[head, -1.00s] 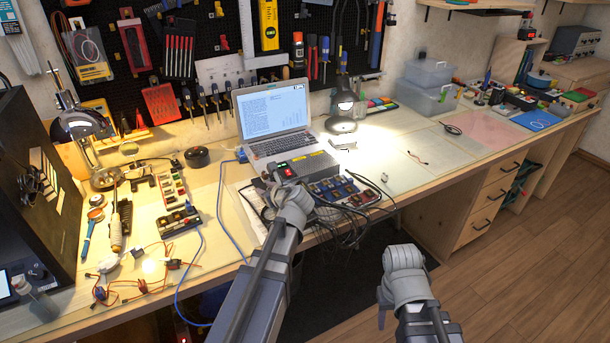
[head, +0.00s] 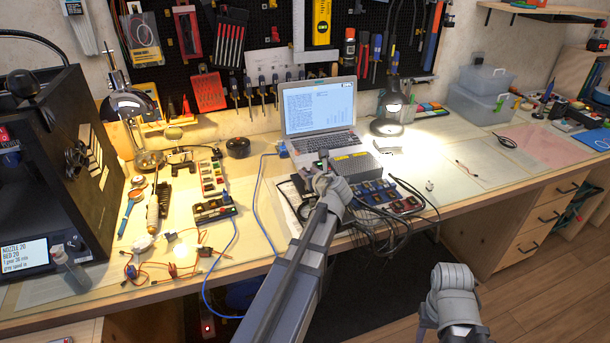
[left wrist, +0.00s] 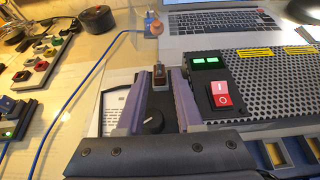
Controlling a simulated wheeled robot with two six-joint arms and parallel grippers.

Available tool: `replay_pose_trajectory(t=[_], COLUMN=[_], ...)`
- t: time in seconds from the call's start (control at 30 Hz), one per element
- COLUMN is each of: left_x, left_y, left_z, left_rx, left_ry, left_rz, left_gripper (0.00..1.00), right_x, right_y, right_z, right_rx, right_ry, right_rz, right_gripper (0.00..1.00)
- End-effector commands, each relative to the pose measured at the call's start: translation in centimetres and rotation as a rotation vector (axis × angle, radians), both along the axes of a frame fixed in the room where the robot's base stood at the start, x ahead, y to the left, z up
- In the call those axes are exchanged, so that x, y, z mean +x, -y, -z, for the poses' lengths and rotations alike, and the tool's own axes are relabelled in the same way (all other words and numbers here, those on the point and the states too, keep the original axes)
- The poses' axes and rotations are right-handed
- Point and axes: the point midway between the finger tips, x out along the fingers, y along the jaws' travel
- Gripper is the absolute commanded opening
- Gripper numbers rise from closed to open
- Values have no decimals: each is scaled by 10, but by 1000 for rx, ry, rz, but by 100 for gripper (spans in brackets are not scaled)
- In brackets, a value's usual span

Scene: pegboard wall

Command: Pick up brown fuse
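A small brown fuse (left wrist: 160,76) shows in the left wrist view, upright between the fingertips of my left gripper (left wrist: 160,82). Both fingers lie close against its sides, so the gripper looks shut on it. In the head view my left gripper (head: 322,168) is above the table at the front left of the power supply; the fuse is too small to make out clearly there. My right arm (head: 452,290) is low at the right, off the table's front edge; its fingertips are mostly hidden.
The power supply (left wrist: 245,80) with a red switch is just right of my left gripper. A tray of several modules (head: 385,196) with dark cables is at the table front. The laptop (head: 318,112) stands behind. A blue cable (left wrist: 95,75) runs at left. Free mat lies farther right.

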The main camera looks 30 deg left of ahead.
Motion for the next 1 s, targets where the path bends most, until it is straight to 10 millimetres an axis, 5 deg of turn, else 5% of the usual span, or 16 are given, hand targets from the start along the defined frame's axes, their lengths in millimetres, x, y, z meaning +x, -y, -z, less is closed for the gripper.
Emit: replay_pose_trajectory(t=[0.23,0.5,0.83,1.0], left_x=[24,25,25,25], left_y=[-27,-31,-31,-31], left_z=[14,13,14,14], left_rx=[0,0,0,0], left_ry=[0,0,0,0], left_rz=[-1,1,1,1], left_gripper=[35,35,0,0], right_x=[0,0,0,0], right_y=[0,0,0,0], right_z=[14,13,13,13], right_rx=[0,0,0,0], right_ry=[0,0,0,0], right_rz=[0,0,0,0], right_gripper=[50,50,50,50])
